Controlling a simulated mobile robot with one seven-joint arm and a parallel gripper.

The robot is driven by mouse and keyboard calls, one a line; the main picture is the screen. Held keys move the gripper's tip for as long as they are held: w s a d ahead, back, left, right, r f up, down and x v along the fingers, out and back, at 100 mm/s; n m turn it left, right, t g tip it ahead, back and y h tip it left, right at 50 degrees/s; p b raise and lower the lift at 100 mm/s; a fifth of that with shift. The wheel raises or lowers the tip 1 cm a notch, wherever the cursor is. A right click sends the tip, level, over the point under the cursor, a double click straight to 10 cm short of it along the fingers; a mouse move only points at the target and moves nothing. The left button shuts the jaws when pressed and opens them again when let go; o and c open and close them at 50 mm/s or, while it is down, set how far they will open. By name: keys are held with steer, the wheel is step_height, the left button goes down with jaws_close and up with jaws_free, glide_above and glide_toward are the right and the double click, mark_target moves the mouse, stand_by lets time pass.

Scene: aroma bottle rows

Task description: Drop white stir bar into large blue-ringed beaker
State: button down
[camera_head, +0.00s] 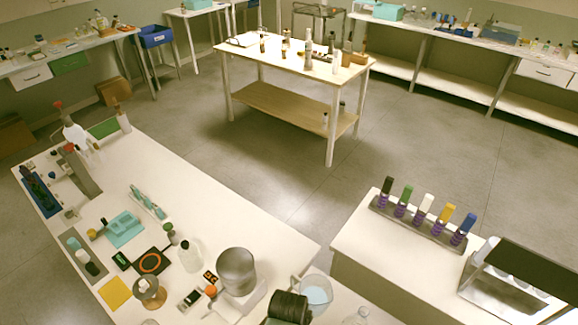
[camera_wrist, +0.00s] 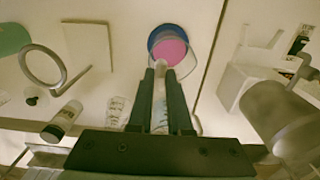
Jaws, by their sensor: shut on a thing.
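In the wrist view, my gripper (camera_wrist: 160,72) is shut on a small pale piece, the white stir bar (camera_wrist: 160,66), held at the fingertips. Just past the fingertips is a clear round vessel with a blue ring and a pink inside, the blue-ringed beaker (camera_wrist: 155,35). The stir bar overlaps its near edge in the picture; I cannot tell whether it is over the opening or touching. In the head view, a clear beaker with pale blue in it (camera_head: 316,294) stands at the bottom; I cannot tell if it is the same one. My gripper's fingers are not clear there.
In the wrist view, a metal ring (camera_wrist: 42,67) and a white-labelled bottle (camera_wrist: 62,120) are left, and a grey metal cylinder (camera_wrist: 280,115) is right. In the head view, a crowded white bench (camera_head: 220,205) lies left, and a rack of coloured-capped tubes (camera_head: 420,225) right.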

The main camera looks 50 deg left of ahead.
step_height(320, 180, down, 3)
steer(key=shift+f+b, duration=0.15)
steer(key=shift+b, duration=1)
steer(key=c, duration=0.8)
jaws_free()
steer(key=shift+o, duration=0.2)
step_height(320, 180, up, 13)
steer(key=b, duration=0.1)
